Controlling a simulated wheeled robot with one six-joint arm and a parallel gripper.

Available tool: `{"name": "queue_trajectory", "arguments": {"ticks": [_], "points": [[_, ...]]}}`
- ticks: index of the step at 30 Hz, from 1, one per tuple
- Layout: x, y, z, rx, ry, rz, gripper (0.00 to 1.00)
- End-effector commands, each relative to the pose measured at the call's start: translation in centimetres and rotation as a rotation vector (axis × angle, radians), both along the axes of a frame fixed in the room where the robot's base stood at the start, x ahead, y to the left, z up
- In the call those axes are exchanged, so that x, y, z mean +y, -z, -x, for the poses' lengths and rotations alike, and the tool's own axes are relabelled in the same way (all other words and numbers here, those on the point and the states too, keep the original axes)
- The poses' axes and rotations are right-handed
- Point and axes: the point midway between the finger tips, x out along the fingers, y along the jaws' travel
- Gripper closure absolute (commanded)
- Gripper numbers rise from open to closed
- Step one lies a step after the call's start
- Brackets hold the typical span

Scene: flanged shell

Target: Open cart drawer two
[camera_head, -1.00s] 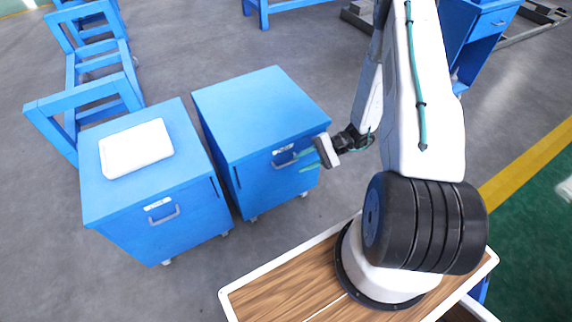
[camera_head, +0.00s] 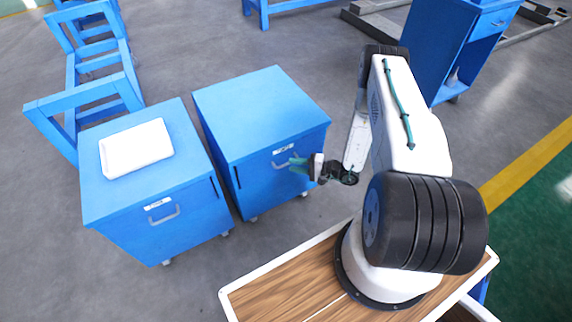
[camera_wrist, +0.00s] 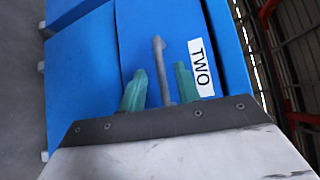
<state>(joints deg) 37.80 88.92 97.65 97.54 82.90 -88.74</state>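The blue cart with the label TWO (camera_wrist: 201,68) is the right one of two carts (camera_head: 262,105) in the head view. Its front shows no visible gap, so the drawer looks shut. The grey bar handle (camera_wrist: 160,52) is on the drawer front, beside the label; it also shows in the head view (camera_head: 281,163). My gripper (camera_head: 296,164) is at the handle. In the wrist view, the two green fingers (camera_wrist: 160,72) stand apart on either side of the bar, with the bar between them. Small gaps seem to remain; contact cannot be told.
A second blue cart (camera_head: 150,235) with a white tray (camera_head: 135,148) on top stands close on the left. Blue frames (camera_head: 100,95) stand behind it. A blue cabinet (camera_head: 450,50) is at the upper right. Grey floor is clear in front of the carts.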

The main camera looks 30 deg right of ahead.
Motion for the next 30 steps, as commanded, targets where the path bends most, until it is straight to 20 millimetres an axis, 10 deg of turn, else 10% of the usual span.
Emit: {"name": "queue_trajectory", "arguments": {"ticks": [18, 22, 30], "points": [[3.1, 0.6, -3.0, 0.002, 0.0, -0.002, 0.68], [3.1, 0.6, -3.0, 0.002, 0.0, -0.002, 0.98], [3.1, 0.6, -2.7, 0.004, 0.0, -0.002, 1.0]]}}
